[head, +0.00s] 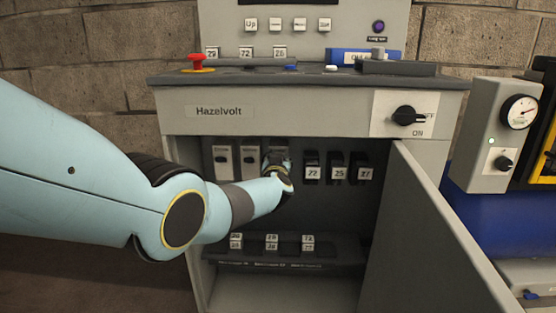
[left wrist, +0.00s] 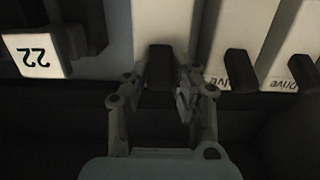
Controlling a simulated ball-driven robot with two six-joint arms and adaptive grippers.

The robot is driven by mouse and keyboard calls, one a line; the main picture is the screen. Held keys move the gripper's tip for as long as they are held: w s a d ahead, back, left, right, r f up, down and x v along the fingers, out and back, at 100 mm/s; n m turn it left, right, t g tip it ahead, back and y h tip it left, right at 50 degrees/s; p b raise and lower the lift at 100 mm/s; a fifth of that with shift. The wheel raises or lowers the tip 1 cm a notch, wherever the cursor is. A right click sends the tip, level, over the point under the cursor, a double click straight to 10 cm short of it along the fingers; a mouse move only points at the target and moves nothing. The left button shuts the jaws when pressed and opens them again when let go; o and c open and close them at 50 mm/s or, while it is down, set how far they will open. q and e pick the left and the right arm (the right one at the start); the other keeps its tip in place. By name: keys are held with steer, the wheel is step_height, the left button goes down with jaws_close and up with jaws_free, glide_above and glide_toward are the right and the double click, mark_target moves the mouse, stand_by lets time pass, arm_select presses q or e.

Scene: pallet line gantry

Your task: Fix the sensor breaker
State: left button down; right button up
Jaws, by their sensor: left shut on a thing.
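Three pale breakers with dark levers sit in a row inside the open cabinet (head: 385,118). My left gripper (head: 278,167) is at the rightmost one, mostly covering it in the head view. In the left wrist view, which shows the panel upside down, my left gripper (left wrist: 160,80) is shut on the black lever (left wrist: 159,60) of that breaker (left wrist: 165,20). Its label is hidden. The two other breakers (head: 223,162) (head: 250,162) are beside it; in the left wrist view one reads "Drive" (left wrist: 290,50). My right gripper is not in view.
Dark units numbered 22 (head: 312,170), 25 (head: 339,170) and 27 (head: 365,172) hang right of the breakers. A lower rack (head: 285,255) holds numbered blocks. The cabinet door (head: 430,235) stands open at right. A rotary switch (head: 405,115) and a red button (head: 197,62) are above.

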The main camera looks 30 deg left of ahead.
arm_select(q)
steer(key=c, duration=1.1)
jaws_free()
steer(key=shift+v, duration=6)
steer(key=shift+f, duration=0.1)
